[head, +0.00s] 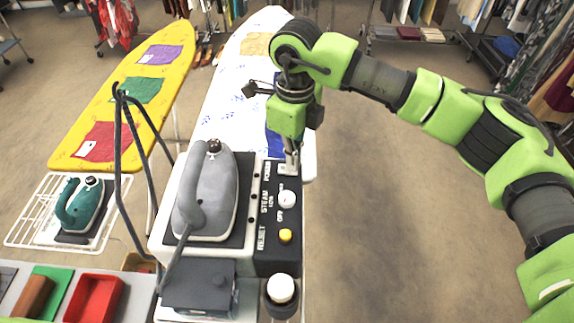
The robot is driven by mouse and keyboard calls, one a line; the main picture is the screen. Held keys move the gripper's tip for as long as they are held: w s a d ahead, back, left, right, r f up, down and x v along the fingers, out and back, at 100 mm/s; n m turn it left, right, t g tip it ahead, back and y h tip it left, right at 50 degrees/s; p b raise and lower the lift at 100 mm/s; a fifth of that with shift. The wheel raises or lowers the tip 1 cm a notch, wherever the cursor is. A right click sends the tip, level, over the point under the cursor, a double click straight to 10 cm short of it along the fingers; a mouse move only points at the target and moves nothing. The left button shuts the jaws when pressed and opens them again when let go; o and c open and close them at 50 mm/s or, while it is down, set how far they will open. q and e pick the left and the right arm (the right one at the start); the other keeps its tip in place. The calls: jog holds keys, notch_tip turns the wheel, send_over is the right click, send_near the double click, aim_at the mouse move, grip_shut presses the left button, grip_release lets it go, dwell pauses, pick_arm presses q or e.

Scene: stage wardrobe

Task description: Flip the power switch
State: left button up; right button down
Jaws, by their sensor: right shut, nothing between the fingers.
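The black control panel (263,225) runs along the right side of a steam iron station. The power switch (283,169) is at the panel's far end, by a small white label, and is mostly hidden by my fingertips. My right gripper (291,163) points down at the switch, shut and empty. It is at or just above the switch; I cannot tell whether it touches. The switch's position cannot be read. My left gripper is not in view.
Nearer on the panel are a white knob (287,199) and a yellow button (285,236). A grey iron (207,193) rests on the station. A white ironing board (226,95) lies behind, a yellow one (118,117) to its left. The floor at right is clear.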

jog(key=shift+r+p, duration=1)
jog(key=shift+r, duration=2)
jog(key=shift+s+f, duration=0.1)
jog(key=shift+s, duration=0.05)
